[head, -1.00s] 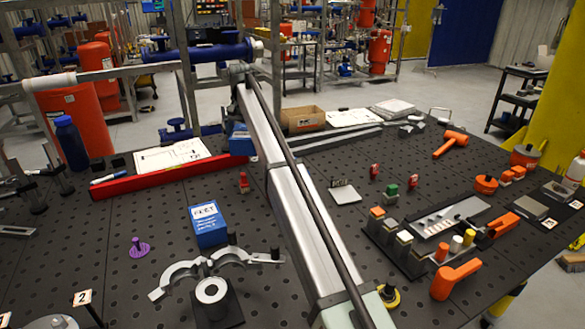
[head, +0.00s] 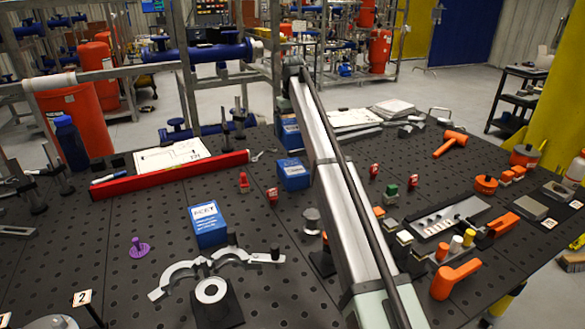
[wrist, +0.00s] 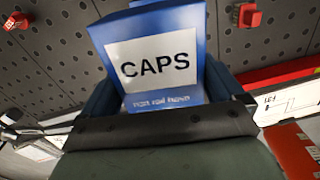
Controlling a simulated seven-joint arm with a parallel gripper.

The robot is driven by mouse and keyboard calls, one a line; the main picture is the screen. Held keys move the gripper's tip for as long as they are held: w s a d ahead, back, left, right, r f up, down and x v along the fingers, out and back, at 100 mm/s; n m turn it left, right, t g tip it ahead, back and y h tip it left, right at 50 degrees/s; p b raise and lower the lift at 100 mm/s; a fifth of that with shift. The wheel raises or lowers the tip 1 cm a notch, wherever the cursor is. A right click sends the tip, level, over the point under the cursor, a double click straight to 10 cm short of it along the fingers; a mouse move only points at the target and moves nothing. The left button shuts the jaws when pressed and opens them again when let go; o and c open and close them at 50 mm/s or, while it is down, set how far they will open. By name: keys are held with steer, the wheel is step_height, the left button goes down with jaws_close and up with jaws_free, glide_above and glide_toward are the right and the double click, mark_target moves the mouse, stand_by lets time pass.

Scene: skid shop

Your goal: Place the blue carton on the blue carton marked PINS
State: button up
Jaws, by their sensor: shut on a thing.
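My gripper (wrist: 158,78) is shut on a blue carton whose white label reads CAPS (wrist: 160,42) in the wrist view. In the head view this held carton (head: 290,134) shows at the far middle, partly hidden by my arm; my fingers are not clear there. A second blue carton (head: 293,175) stands on the table in front of it, with a label too small to read. A third blue carton (head: 207,226) stands nearer, left of the middle; its white top label is not clearly legible. I cannot tell which standing carton is marked PINS.
A long red bar (head: 170,175) lies left of the cartons. Small red pieces (head: 244,182) stand between the cartons. A grey hinged clamp (head: 212,264) lies in front of the nearest carton. Orange tools and small blocks crowd the right side.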

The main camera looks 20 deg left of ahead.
steer(key=shift+n, duration=0.5)
steer(key=shift+f, duration=0.15)
glide_above(292, 167)
steer(key=shift+w+f, duration=0.15)
steer(key=shift+f, duration=4.65)
steer(key=shift+f, duration=0.15)
steer(key=o, duration=0.8)
steer(key=shift+o, duration=0.2)
step_height(292, 167, up, 12)
steer(key=shift+r, duration=0.15)
